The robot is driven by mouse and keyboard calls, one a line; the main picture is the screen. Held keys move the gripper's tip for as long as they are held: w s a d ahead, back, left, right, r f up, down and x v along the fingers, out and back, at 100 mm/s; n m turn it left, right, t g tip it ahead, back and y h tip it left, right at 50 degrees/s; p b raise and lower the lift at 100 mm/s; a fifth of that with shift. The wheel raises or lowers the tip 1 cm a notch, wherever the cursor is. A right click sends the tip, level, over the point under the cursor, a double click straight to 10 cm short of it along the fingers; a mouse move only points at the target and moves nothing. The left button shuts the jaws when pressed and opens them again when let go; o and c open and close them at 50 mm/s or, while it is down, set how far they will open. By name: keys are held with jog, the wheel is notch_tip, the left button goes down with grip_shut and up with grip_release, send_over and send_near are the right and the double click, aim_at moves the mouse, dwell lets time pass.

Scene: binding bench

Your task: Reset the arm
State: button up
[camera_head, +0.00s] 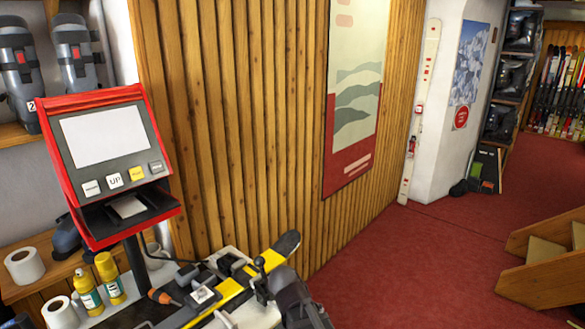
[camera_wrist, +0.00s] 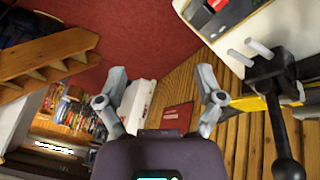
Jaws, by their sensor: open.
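My gripper (camera_wrist: 160,106) shows in the wrist view with its two fingers spread wide apart and nothing between them. Behind the gap are the wood-slat wall and the red floor. In the head view, part of my arm shows at the bottom centre, just right of the bench; I cannot make out the fingers there. A yellow and black ski (camera_head: 232,292) lies on the bench beside it. A dark clamp with a round-ended lever (camera_wrist: 282,125) stands close to the right finger in the wrist view.
A red terminal (camera_head: 107,150) with a blank screen and several buttons stands at left. Yellow bottles (camera_head: 108,275) and paper rolls (camera_head: 24,266) are near it. Wooden steps (camera_head: 545,270) are at right. The red carpet (camera_head: 430,265) between is clear.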

jog(key=s+d+f+n+g+y, duration=0.2)
jog(key=s+d, duration=0.4)
jog(key=d, duration=0.6)
jog(key=shift+d+n+g+y, duration=0.4)
jog(key=shift+g+y, duration=0.4)
jog(key=shift+y, duration=0.2)
jog(key=c, duration=0.4)
jog(key=shift+a, duration=0.1)
jog(key=shift+a, duration=0.1)
